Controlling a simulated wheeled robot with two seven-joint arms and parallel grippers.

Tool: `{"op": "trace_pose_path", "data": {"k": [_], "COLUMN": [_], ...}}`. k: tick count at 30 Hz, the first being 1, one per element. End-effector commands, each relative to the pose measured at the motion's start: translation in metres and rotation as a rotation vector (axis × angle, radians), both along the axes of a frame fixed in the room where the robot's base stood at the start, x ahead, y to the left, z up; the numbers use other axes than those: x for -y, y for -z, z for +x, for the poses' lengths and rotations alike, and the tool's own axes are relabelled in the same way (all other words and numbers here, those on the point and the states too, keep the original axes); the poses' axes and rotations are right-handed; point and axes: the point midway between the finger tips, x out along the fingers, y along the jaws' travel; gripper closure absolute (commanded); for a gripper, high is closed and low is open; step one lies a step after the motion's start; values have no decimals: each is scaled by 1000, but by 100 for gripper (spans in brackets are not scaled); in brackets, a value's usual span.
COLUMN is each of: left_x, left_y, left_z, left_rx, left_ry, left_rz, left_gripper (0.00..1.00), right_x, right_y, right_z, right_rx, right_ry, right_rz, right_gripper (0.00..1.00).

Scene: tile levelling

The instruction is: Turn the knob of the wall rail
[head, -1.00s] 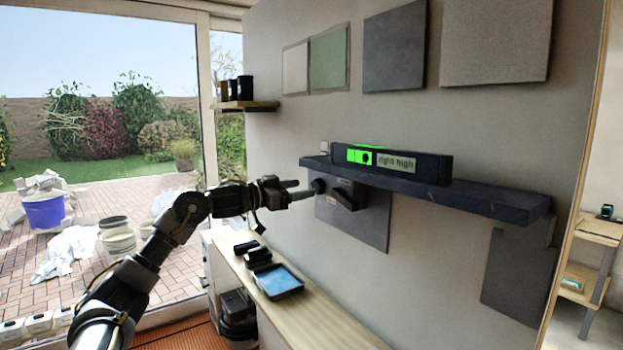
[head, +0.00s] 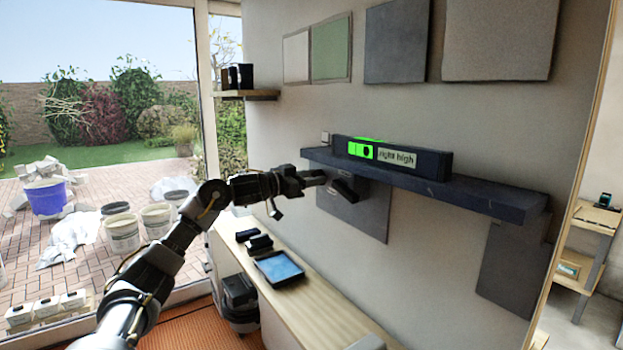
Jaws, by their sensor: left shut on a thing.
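The dark wall rail (head: 470,197) runs along the wall as a narrow shelf. A black spirit level (head: 433,163) lies on it, with a bright green window (head: 361,150) and a label reading "right high". A dark bubble sits at the right of the window. My left gripper (head: 318,178) is at the rail's left end, just under its edge, and is shut on the rail's knob, which the fingers hide. A black block (head: 345,189) sits under the rail just right of the fingers. My right gripper is not in view.
Below the rail are a wooden counter (head: 315,312) with a blue-topped tray (head: 279,268) and dark items. Dark tiles (head: 366,215) hang on the wall behind and below the rail. A small shelf (head: 247,94) with dark containers is at upper left.

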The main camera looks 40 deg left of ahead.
Motion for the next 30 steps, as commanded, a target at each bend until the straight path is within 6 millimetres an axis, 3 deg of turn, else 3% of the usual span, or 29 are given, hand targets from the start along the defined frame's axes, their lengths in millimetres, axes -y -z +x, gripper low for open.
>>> {"op": "trace_pose_path", "data": {"k": [5,15,25,26,30], "left_x": [0,1,2,2,2], "left_y": [0,1,1,1,1], "left_z": [0,-1,0,-1,-1], "left_rx": [9,111,119,119,120], "left_ry": [0,0,0,0,0], "left_rz": [35,372,404,404,402], "left_gripper": [83,83,83,59,41], "right_x": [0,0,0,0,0], "right_y": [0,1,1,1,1], "right_z": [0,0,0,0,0], "right_rx": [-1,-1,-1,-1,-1], "right_ry": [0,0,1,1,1], "right_rz": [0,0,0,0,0], "right_gripper": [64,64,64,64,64]}}
